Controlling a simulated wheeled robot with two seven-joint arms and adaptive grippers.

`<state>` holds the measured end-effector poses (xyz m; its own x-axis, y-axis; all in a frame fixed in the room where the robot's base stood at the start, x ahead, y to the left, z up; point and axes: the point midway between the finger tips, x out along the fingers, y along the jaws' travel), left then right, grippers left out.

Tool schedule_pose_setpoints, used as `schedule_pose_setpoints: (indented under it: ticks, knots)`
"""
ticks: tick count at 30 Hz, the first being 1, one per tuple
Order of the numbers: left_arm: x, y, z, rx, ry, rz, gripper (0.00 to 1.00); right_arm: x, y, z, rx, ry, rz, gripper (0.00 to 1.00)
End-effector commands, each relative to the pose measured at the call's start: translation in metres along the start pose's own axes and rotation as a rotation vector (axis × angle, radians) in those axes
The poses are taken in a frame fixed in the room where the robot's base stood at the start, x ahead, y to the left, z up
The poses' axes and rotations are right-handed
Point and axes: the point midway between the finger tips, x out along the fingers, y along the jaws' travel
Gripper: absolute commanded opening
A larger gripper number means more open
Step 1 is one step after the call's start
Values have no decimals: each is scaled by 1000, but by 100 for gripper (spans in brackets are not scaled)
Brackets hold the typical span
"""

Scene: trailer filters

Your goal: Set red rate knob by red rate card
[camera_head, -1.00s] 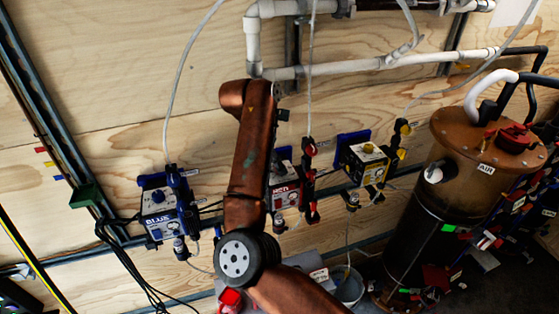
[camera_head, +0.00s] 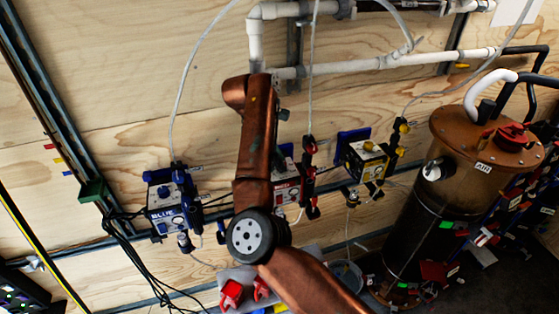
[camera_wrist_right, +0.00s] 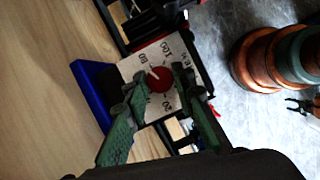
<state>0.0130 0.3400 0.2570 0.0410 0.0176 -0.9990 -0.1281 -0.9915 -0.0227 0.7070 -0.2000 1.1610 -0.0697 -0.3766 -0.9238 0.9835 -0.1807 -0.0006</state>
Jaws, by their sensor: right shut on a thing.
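The red rate knob (camera_wrist_right: 160,79) is a small round red cap with a pale pointer, in the middle of a white numbered dial plate (camera_wrist_right: 135,66). My right gripper (camera_wrist_right: 158,87) has its green fingers on either side of the knob and is shut on it. The pointer leans to the upper left in the wrist view. In the head view the red unit (camera_head: 286,190) with its red label is partly hidden behind my copper right arm, and the gripper and knob are hidden there. I cannot make out a red rate card. My left gripper is not in view.
A blue unit (camera_head: 165,208) is on the wall to the left and a yellow unit (camera_head: 366,160) to the right. A copper-topped tank (camera_head: 440,190) stands at right. A grey tray (camera_head: 232,276) with red pieces is below. Hoses and cables hang around the units.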

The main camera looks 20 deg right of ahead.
Motion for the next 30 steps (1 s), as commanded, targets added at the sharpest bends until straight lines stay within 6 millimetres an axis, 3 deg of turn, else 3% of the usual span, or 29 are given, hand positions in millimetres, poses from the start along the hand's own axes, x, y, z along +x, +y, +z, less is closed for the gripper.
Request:
schedule_pose_setpoints:
  ticks: [8,17,30]
  knots:
    - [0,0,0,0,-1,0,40,-1,0,0,0,0,3,41]
    - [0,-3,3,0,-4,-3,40,-3,0,0,-1,1,2,41]
    - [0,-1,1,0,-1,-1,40,-61,1,0,-3,2,1,41]
